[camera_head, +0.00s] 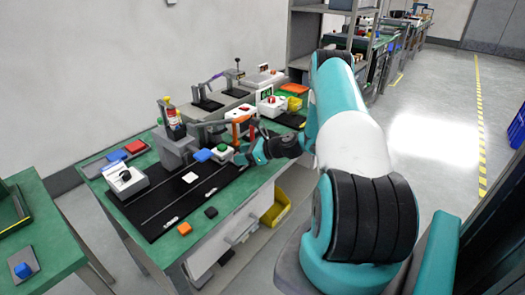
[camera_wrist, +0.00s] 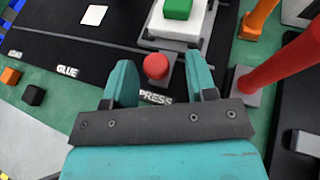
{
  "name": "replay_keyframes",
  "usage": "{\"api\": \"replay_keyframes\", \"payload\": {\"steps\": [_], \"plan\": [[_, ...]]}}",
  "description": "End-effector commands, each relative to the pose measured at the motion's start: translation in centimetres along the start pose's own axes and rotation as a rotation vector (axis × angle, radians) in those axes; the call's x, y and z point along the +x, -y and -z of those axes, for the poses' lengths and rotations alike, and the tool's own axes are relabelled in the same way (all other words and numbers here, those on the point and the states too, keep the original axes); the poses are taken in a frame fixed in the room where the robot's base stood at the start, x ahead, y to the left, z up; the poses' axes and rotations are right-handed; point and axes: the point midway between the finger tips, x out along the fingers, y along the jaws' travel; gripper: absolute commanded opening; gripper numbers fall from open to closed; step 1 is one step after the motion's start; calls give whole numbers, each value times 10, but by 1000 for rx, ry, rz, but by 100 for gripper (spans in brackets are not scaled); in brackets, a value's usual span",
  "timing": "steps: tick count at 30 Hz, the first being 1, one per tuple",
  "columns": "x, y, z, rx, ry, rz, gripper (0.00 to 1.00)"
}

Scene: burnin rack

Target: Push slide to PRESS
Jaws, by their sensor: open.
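In the wrist view a red ball knob (camera_wrist: 156,66) stands on a small grey block, beside the white PRESS label (camera_wrist: 156,98) on the black track. A grey and white block with a green top (camera_wrist: 178,8) sits just beyond the knob. It also shows in the head view (camera_head: 222,150). My gripper (camera_wrist: 160,72) is open, with one teal finger on each side of the knob. I cannot tell whether either finger touches it. In the head view my gripper (camera_head: 243,157) is low at the track's right end, and the knob is hidden there.
The black track (camera_head: 152,220) runs left, past the GLUE label (camera_wrist: 67,71) and a white square (camera_wrist: 94,15). A red post (camera_wrist: 285,65) and an orange post (camera_wrist: 258,18) stand close to the right. Small orange (camera_head: 184,228) and black (camera_head: 211,212) blocks lie near the front edge.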

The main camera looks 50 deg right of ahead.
Motion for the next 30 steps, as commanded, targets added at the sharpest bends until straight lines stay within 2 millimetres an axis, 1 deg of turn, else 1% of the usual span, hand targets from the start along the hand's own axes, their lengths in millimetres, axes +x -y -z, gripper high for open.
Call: {"api": "replay_keyframes", "payload": {"steps": [5, 12, 15, 18, 21, 24, 30], "plan": [[-38, 2, 2, 3, 1, 7, 52], [-101, 2, 2, 1, 0, 8, 52], [-124, 2, 2, 1, 1, 9, 52], [-142, 1, 1, 0, 1, 6, 52], [-154, 1, 1, 0, 1, 5, 52], [-162, 1, 1, 0, 1, 5, 52], [-164, 0, 0, -1, 0, 2, 52]]}}
